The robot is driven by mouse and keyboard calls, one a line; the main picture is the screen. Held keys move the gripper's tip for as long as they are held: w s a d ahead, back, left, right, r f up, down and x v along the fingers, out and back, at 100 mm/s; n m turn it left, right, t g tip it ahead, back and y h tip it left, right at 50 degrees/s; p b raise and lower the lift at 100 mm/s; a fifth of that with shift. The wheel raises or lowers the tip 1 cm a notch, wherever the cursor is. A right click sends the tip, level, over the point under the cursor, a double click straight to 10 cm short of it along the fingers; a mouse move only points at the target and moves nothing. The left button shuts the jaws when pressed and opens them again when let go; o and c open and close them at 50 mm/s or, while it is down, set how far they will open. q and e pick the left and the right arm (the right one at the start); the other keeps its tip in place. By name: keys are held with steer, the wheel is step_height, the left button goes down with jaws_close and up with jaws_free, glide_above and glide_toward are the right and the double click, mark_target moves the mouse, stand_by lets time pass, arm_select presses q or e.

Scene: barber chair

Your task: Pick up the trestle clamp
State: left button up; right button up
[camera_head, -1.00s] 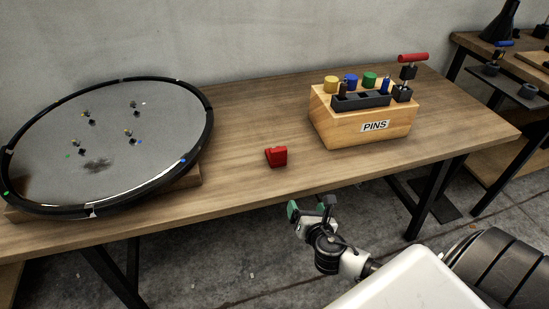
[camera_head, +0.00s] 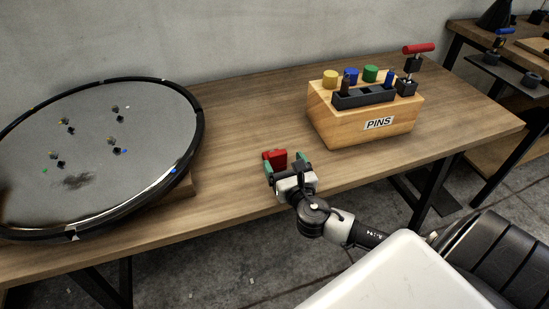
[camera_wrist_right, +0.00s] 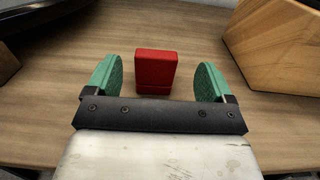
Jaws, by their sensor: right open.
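A small red block-like piece (camera_head: 275,158), which I take as the trestle clamp, stands on the wooden table near its front edge. My right gripper (camera_head: 286,164) reaches in over the front edge of the table, close to it. In the right wrist view the red piece (camera_wrist_right: 156,72) shows between and just beyond the two green fingertips, with a gap on each side. The right gripper is open and empty. Its palm and fingers partly hide the red piece in the head view. My left gripper is not in view.
A wooden box labelled PINS (camera_head: 340,128), with coloured pegs and a red-handled tool on it, stands right of the red piece. A large round black-rimmed disc (camera_head: 100,150) leans at the left. The table (camera_head: 240,115) behind the red piece is clear.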

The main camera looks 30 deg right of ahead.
mark_target(276, 153)
steer(key=shift+w+d, duration=0.15)
steer(key=shift+w, duration=0.55)
steer(key=x, duration=0.5)
steer(key=shift+f, duration=0.3)
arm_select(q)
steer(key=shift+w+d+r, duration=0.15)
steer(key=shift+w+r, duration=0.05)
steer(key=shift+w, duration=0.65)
arm_select(e)
steer(key=shift+c, duration=0.3)
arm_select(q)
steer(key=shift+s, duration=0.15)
arm_select(e)
steer(key=c, duration=1.2)
